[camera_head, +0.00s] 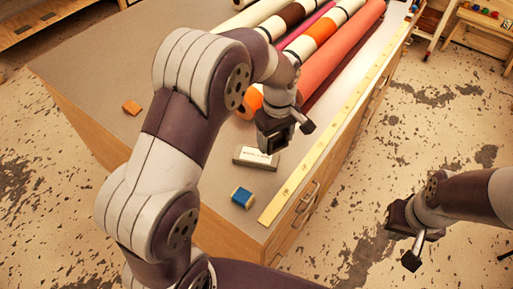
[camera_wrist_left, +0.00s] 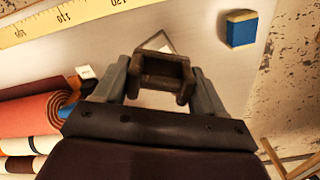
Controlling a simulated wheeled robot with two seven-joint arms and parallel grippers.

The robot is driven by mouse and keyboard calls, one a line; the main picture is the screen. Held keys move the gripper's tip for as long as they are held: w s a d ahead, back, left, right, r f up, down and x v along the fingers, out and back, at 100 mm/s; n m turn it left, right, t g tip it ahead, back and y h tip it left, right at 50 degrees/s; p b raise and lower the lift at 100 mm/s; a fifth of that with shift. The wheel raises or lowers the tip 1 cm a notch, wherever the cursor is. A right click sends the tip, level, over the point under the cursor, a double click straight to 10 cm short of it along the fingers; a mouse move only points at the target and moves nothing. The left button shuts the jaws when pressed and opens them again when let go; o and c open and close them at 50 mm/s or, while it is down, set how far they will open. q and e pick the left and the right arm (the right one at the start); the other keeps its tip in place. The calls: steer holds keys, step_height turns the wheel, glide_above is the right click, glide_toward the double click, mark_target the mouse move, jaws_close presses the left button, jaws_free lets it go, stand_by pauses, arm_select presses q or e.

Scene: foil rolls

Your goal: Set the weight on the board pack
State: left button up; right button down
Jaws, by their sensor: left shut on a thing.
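My left gripper (camera_head: 275,138) is over the table's near end. In the left wrist view it (camera_wrist_left: 163,85) is shut on a dark brown weight (camera_wrist_left: 162,70), held between the two fingers. The board pack (camera_head: 255,157), a small pale block with a printed label, lies on the table just below and nearer than the gripper. In the left wrist view the board pack (camera_wrist_left: 153,42) is mostly hidden behind the weight. The weight appears above the pack; I cannot tell whether they touch. My right gripper (camera_head: 402,222) hangs beyond the table's right side, and its fingers are not clear.
Several foil rolls (camera_head: 318,33) lie across the far part of the table (camera_head: 80,62). A yellow ruler (camera_head: 335,118) runs along the right edge. A blue block (camera_head: 242,197) sits near the front corner, and an orange block (camera_head: 131,107) sits at the left on clear tabletop.

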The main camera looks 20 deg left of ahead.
arm_select(q)
glide_above(256, 155)
step_height(256, 155, down, 3)
steer(key=shift+d+r+p, duration=0.1)
steer(key=shift+p, duration=0.35)
steer(key=shift+f, duration=0.35)
step_height(256, 155, down, 3)
steer(key=shift+r+p, duration=0.1)
steer(key=shift+p, duration=0.5)
steer(key=shift+w+f, duration=0.1)
steer(key=shift+f, duration=0.35)
steer(key=shift+f, duration=0.15)
steer(key=o, duration=1.5)
